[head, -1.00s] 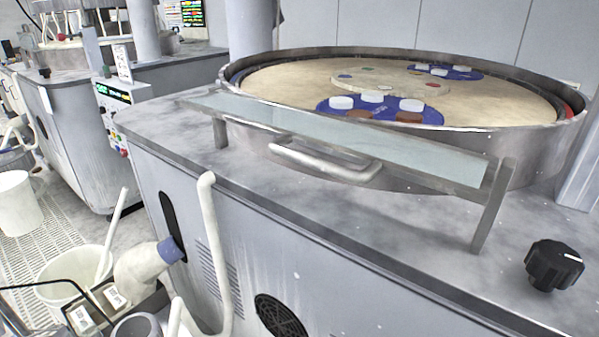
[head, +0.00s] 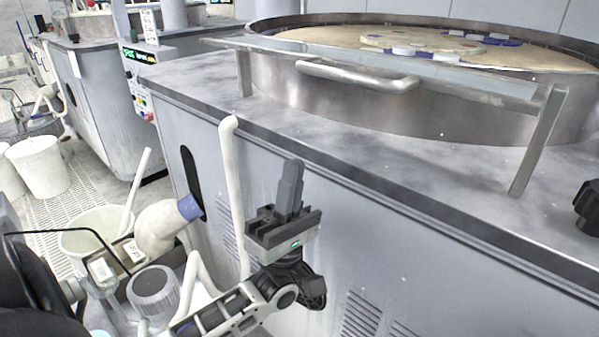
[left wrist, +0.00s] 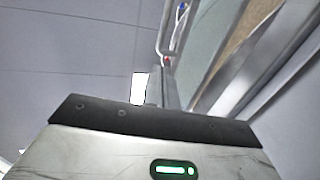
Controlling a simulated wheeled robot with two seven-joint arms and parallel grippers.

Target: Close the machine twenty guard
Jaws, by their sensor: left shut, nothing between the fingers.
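The guard (head: 480,81) is a long, clear panel along the front of the round metal basin on the near machine (head: 300,130). Its panel shows almost edge-on, above the worktop between a left post (head: 244,75) and a right post (head: 538,140). A bent metal handle (head: 357,77) sits just below the panel. No machine number is readable. My left gripper (head: 291,185) is shut and empty, pointing up in front of the cabinet face, below the handle and apart from it. In the left wrist view its fingers (left wrist: 171,88) point upward. My right gripper is not in view.
A white upright pipe (head: 231,180) stands close left of my left gripper. A black knob (head: 588,208) is at the right worktop edge. A platen with blue discs lies inside the basin.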

